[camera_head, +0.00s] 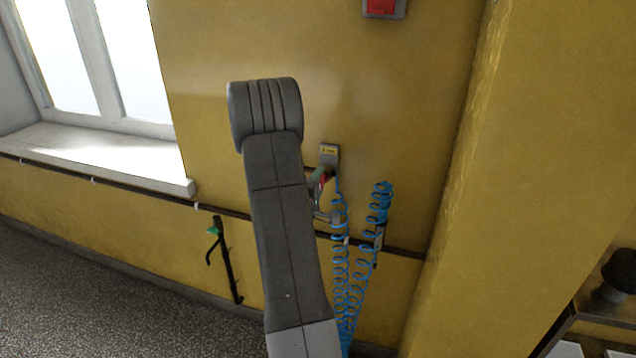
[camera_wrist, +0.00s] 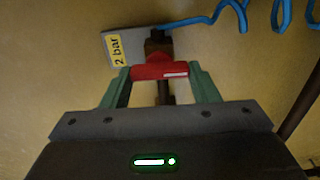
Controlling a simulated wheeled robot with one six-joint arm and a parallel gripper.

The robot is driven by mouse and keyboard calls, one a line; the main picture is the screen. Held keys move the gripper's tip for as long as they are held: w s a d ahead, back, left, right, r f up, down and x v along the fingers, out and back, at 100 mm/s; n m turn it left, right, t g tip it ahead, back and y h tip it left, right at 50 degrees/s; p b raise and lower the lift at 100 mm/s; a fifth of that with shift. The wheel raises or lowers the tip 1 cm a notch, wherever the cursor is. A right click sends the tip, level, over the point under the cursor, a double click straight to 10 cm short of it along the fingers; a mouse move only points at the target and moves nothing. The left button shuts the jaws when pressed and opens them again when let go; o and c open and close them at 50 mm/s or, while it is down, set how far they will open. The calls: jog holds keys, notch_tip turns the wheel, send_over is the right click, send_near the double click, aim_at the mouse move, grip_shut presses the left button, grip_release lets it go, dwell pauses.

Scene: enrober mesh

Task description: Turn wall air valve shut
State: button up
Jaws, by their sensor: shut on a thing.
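The wall air valve has a red handle (camera_wrist: 160,71) on a brass-coloured body (camera_wrist: 158,45), in front of a grey plate with a yellow "2 bar" label (camera_wrist: 118,49). In the wrist view, the handle lies across the picture. My gripper (camera_wrist: 161,74) is shut on the red handle, with one green finger at each end of it. In the head view, my arm hides much of the valve. The labelled plate (camera_head: 329,154) and a little of my gripper (camera_head: 318,183) show just right of the arm.
Blue coiled air hoses (camera_head: 340,260) hang beside and below the valve. A dark pipe (camera_head: 405,252) runs along the yellow wall. A yellow pillar (camera_head: 480,180) stands to the right, and a window sill (camera_head: 95,158) juts out at left. A green-topped black bracket (camera_head: 226,262) is lower left.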

dwell(0.5)
jog(key=o, duration=1)
jog(key=b+v, duration=0.2)
jog(key=v, duration=1.2)
jog(key=shift+b, duration=0.4)
jog(key=shift+w, duration=0.2)
jog(key=p+x, duration=0.2)
jog(key=x, duration=1.1)
jog(key=shift+w+d+p, duration=0.15)
jog(key=shift+w+p, duration=0.15)
jog(key=shift+p, duration=0.1)
